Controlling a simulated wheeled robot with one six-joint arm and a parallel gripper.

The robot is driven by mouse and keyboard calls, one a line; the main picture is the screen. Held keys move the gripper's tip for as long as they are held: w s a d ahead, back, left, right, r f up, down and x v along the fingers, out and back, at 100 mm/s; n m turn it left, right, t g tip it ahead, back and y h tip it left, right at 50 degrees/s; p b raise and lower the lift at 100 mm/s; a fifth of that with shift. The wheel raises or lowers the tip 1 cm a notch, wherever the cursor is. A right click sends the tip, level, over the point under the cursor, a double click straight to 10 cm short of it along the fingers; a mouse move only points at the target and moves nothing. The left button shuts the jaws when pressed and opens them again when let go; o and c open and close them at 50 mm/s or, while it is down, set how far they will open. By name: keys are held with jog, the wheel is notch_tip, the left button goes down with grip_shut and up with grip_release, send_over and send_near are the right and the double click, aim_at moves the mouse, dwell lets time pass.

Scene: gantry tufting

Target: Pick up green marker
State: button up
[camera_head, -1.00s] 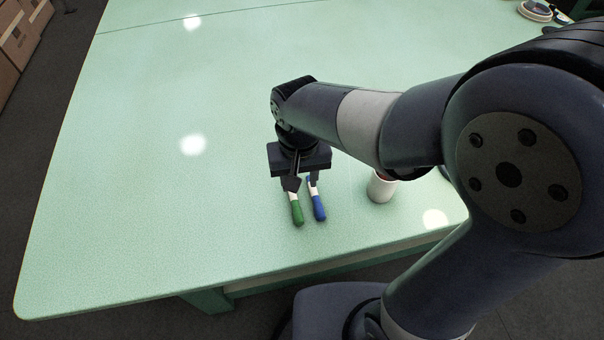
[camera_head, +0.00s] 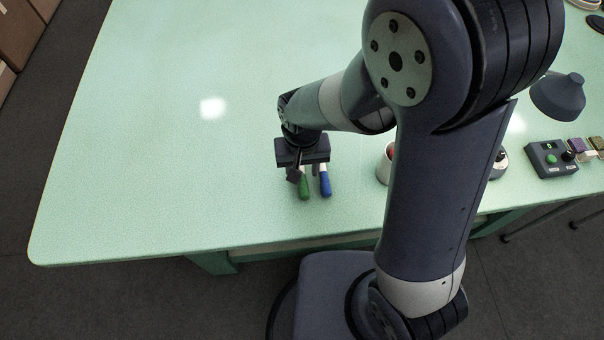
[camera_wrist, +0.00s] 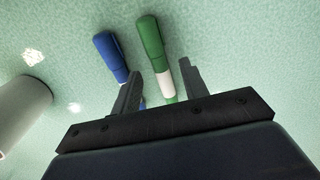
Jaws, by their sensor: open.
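The green marker (camera_head: 304,188) has a green end and a white middle band, and lies on the pale green table (camera_head: 120,190). The blue marker (camera_head: 325,183) lies close to its right in the head view. My gripper (camera_head: 309,176) is open and points down at the far ends of the markers. In the wrist view, the green marker (camera_wrist: 152,42) runs into the gap between the open fingers (camera_wrist: 162,85), nearer the right one. The blue marker (camera_wrist: 110,55) passes by the left finger, which hides part of it. I cannot tell whether either finger touches a marker.
A white cup (camera_head: 382,170) stands right of the markers, partly behind my arm; it also shows at the wrist view's left (camera_wrist: 20,115). A control box (camera_head: 550,158) and a dark lamp-like shade (camera_head: 558,95) are at right. The table's left side is clear.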

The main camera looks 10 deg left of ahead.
jog(key=shift+f, duration=0.9)
grip_shut()
